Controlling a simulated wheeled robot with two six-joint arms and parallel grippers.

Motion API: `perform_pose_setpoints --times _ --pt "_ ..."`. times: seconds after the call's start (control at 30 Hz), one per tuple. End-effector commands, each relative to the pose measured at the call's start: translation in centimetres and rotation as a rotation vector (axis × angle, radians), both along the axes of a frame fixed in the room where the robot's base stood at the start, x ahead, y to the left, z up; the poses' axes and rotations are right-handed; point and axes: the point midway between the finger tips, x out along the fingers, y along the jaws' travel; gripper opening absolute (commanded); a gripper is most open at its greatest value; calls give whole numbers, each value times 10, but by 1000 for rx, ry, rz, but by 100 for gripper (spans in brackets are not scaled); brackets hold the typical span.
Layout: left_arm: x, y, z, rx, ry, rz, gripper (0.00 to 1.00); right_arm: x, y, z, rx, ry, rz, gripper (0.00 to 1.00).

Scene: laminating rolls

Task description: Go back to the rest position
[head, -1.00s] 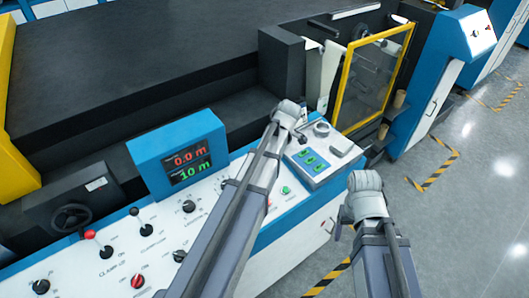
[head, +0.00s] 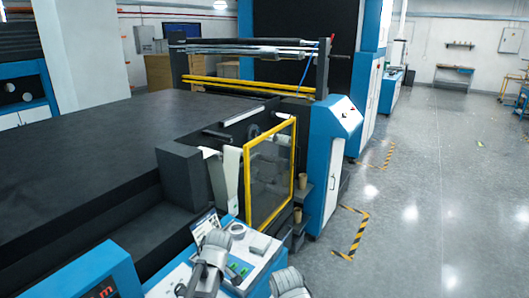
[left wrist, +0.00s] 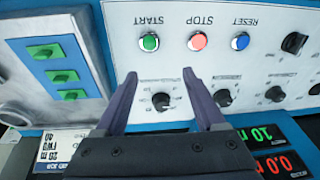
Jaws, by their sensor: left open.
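My left gripper (left wrist: 160,76) is open and empty in the left wrist view. Its two dark fingers stand apart in front of the white control panel (left wrist: 275,62), with a black knob (left wrist: 161,101) showing between them. Beyond the fingertips are a green START button (left wrist: 150,42), a red STOP button (left wrist: 198,41) and a blue RESET button (left wrist: 240,41). I cannot tell any contact with the panel. In the head view, parts of both my arms show at the bottom edge; the left gripper cannot be made out there and the right gripper is out of view.
The blue display box (head: 90,275) stands at the lower left. The laminating machine's dark top (head: 90,140) fills the left. A yellow-framed guard (head: 270,175) and a blue cabinet (head: 328,150) stand beyond the panel. The grey floor (head: 440,190) at right is clear.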

Motion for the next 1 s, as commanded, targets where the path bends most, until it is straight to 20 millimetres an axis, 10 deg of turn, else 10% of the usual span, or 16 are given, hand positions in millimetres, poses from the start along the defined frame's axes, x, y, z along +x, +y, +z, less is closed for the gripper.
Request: perform_pose_setpoints --times 0.2,0.5,1.0 --pt "-67 -68 -26 -46 161 -667 72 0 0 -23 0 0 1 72" --pt "-127 -117 -43 -90 286 -1313 72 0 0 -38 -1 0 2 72" --pt "-137 -125 -44 -99 308 -1443 67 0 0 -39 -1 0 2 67"
